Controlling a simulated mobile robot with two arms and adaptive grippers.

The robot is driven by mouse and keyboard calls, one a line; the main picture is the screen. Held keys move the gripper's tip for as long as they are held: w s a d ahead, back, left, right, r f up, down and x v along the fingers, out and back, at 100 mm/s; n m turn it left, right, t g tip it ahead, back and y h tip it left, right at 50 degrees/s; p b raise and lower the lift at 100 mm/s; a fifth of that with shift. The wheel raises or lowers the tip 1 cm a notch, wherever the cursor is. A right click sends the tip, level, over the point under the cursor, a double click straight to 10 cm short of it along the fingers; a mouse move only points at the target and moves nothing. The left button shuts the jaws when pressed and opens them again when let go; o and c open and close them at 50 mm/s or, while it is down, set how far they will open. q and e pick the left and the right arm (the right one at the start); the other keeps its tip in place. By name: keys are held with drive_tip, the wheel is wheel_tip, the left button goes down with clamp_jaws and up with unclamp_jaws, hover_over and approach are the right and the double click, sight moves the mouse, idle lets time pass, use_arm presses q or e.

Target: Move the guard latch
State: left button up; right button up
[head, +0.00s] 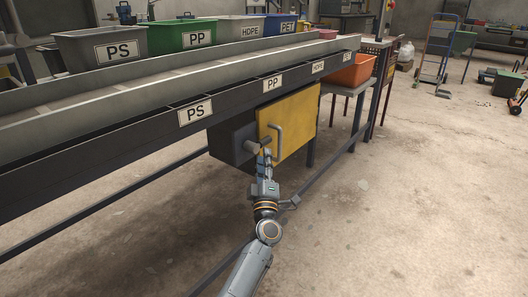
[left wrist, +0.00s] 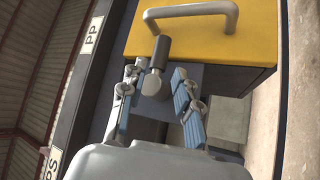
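The guard latch (head: 251,147) is a short grey cylinder with a stubby arm, mounted on a dark box (head: 232,143) beside the yellow guard panel (head: 298,118). In the left wrist view, the latch (left wrist: 159,54) stands up toward the yellow guard (left wrist: 190,42), its round hub lower between my fingers. My left gripper (head: 264,160) is right at the latch. The left wrist view shows my left gripper (left wrist: 155,92) open, its blue-padded fingers on either side of the hub with gaps visible. Contact with the latch is not visible. My right gripper is out of view.
A grey bar handle (head: 279,142) projects from the guard close to the latch. The dark conveyor rail (head: 110,139) with labels runs above, and a low frame bar (head: 336,161) passes below. An orange bin (head: 352,70) stands behind.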

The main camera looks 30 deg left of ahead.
sight(259, 143)
use_arm(q)
drive_tip(key=b+x, duration=0.1)
drive_tip(key=x, duration=0.4)
clamp_jaws()
